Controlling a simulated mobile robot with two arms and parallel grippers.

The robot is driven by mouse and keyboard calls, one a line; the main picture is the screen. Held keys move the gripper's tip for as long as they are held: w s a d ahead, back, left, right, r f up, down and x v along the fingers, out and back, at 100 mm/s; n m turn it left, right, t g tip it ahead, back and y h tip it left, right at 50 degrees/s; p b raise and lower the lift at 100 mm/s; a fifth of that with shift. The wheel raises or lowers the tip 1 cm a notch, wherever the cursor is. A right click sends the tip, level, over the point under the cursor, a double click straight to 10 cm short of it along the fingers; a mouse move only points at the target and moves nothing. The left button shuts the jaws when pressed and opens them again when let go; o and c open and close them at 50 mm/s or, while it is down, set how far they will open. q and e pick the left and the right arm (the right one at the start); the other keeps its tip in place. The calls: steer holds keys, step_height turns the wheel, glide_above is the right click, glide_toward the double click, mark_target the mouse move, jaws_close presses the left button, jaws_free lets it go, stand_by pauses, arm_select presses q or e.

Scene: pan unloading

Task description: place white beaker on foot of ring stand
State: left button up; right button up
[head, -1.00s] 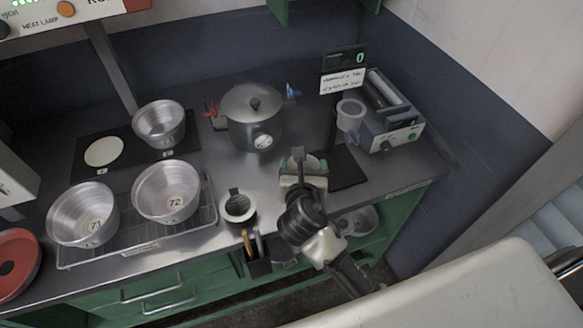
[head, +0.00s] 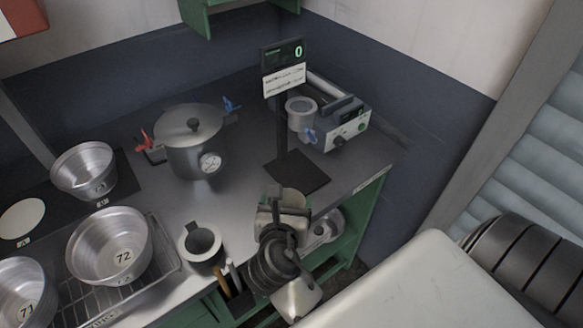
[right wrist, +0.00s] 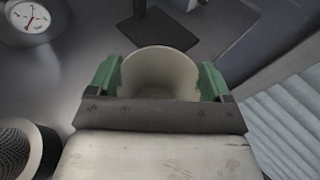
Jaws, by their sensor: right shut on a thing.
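The white beaker (right wrist: 160,70) is between the green fingers of my right gripper (right wrist: 160,82) in the right wrist view, with its open mouth showing. In the head view my right gripper (head: 284,196) is shut on the beaker (head: 293,198) in front of the ring stand, near the counter's front edge. The ring stand has a flat black foot (head: 297,174) on the counter, and a dark post rises from it to a display and white label. The foot (right wrist: 158,32) shows bare beyond the beaker in the right wrist view. My left gripper is not in view.
A silver pot with a gauge (head: 194,143) stands left of the foot. A grey machine (head: 340,120) stands behind right, with a grey cup (head: 301,114) beside it. A dark cup (head: 200,247) and a rack (head: 165,262) with metal pans are at the front left.

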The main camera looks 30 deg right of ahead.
steer(key=w+d+p, duration=0.1)
steer(key=w+d, duration=0.3)
steer(key=w+d+p, duration=0.1)
steer(key=w+d, duration=0.3)
steer(key=shift+w+d+r, duration=0.15)
steer(key=shift+w+r, duration=0.05)
steer(key=shift+w, duration=0.2)
steer(key=shift+w+d, duration=0.4)
steer(key=shift+d, duration=0.05)
steer(key=shift+w+d+r+p, duration=0.1)
steer(key=shift+w+d+p, duration=0.45)
steer(key=shift+w+d, duration=0.45)
steer(key=shift+w+f, duration=0.3)
steer(key=shift+f, duration=0.65)
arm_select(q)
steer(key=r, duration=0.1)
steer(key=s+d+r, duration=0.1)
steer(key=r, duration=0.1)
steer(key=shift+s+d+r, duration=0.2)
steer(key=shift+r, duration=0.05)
arm_select(e)
steer(key=shift+s, duration=0.1)
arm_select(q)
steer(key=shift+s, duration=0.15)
arm_select(e)
steer(key=o, duration=0.9)
steer(key=shift+f, duration=0.15)
